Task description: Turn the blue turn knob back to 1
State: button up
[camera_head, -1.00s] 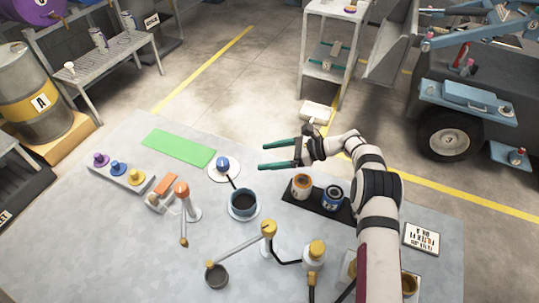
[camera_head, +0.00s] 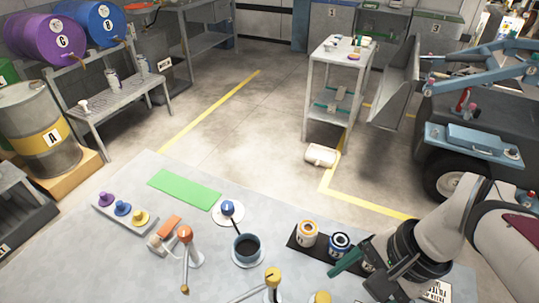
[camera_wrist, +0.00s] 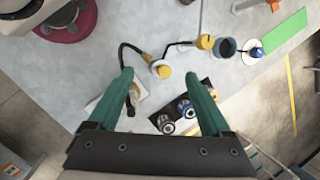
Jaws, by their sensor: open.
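The blue turn knob (camera_head: 227,207) sits on a round white dial plate beside the green mat, behind the dark cup. It also shows small near the right side of the wrist view (camera_wrist: 257,52). Its numbers are too small to read. My gripper (camera_head: 350,276) is at the lower right of the head view, well to the right of the knob and apart from it. In the wrist view its two green fingers (camera_wrist: 160,74) are spread wide with nothing between them.
A dark cup (camera_head: 247,248) stands just in front of the knob. Two cans, orange-ringed (camera_head: 308,230) and blue-ringed (camera_head: 340,243), stand near my gripper. An orange-topped post (camera_head: 185,234) and a tray of coloured pegs (camera_head: 122,209) are at left. The green mat (camera_head: 185,190) is clear.

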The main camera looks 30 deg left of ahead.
jog(key=s+d+f+n+h, duration=0.1)
jog(key=s+d+f+h, duration=0.1)
jog(key=s+d+h, duration=0.15)
jog(key=w+d+n+t+h, duration=0.1)
jog(key=w+n+t+h, duration=0.15)
jog(key=w, duration=0.35)
jog(key=n+t+y, duration=0.5)
jog(key=n+t, duration=0.2)
send_over(227, 205)
jog(key=s+d, duration=0.3)
jog(key=s, duration=0.7)
notch_tip(227, 205, down, 10)
jog(key=x, duration=1.5)
jog(key=shift+w+d+f, duration=0.15)
jog(key=shift+f, duration=0.2)
